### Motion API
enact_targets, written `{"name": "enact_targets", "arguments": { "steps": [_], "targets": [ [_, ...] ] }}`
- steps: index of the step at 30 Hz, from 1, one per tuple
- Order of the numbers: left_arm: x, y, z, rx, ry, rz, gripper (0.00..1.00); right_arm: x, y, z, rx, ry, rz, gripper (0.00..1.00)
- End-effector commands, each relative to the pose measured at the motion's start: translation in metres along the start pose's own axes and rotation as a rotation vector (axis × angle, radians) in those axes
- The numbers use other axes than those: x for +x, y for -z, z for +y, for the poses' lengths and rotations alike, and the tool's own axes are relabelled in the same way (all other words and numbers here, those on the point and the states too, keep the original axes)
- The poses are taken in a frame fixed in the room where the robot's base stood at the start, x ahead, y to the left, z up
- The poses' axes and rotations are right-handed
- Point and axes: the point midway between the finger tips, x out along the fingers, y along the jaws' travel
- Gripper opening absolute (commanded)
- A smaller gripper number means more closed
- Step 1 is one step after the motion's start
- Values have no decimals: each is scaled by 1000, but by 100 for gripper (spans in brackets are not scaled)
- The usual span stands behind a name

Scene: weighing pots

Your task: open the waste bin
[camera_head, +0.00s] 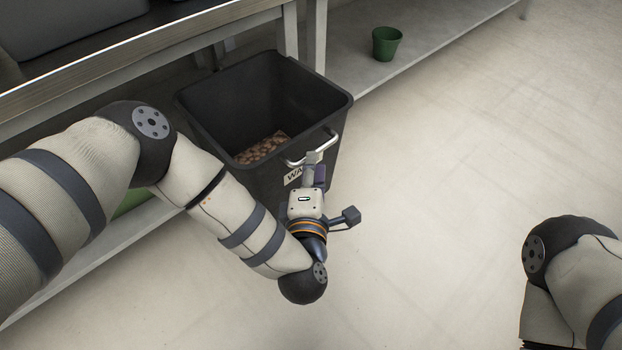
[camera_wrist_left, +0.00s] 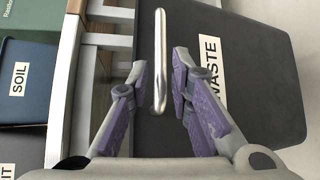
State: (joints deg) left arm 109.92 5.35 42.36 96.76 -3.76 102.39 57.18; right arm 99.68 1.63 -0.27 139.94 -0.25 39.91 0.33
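The waste bin (camera_head: 330,100) is a deep black box with its open top facing up, standing out in front of the metal bench frame. Brown lumps (camera_head: 262,149) lie on its bottom. A silvery bar handle (camera_head: 326,147) is on its front, beside a partly hidden white label. In the left wrist view the bin front (camera_wrist_left: 258,70) reads WASTE. My left gripper (camera_head: 314,163) is at the handle. Its purple-padded fingers (camera_wrist_left: 160,82) are apart, one on each side of the handle (camera_wrist_left: 160,40), with gaps showing. My right gripper is out of view.
A bench (camera_head: 150,45) runs above and behind the bin, with a low shelf (camera_head: 425,45) holding a green pot (camera_head: 386,43). The left wrist view shows a dark SOIL bin (camera_wrist_left: 25,85) and a green bin (camera_wrist_left: 30,18). The floor at right is clear.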

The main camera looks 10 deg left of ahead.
Motion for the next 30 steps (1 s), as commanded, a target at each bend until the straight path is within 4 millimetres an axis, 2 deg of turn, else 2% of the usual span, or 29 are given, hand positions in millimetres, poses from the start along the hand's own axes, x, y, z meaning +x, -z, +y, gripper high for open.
{"name": "enact_targets", "arguments": {
  "steps": [1,4,9,26,28,29,30],
  "targets": [
    [-16,-1,-2,-1,7,-3,20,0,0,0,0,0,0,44],
    [-45,-1,-1,-2,5,-3,20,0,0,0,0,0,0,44],
    [-66,-1,-5,-7,15,-2,20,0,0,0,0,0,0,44],
    [-70,0,1,-1,-1,0,20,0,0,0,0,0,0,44],
    [-70,-2,13,-2,-11,-2,20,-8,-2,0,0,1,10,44],
    [-70,-4,26,-3,-20,-4,20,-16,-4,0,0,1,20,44],
    [-70,-8,48,-6,-39,-7,20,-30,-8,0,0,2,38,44]
  ]
}}
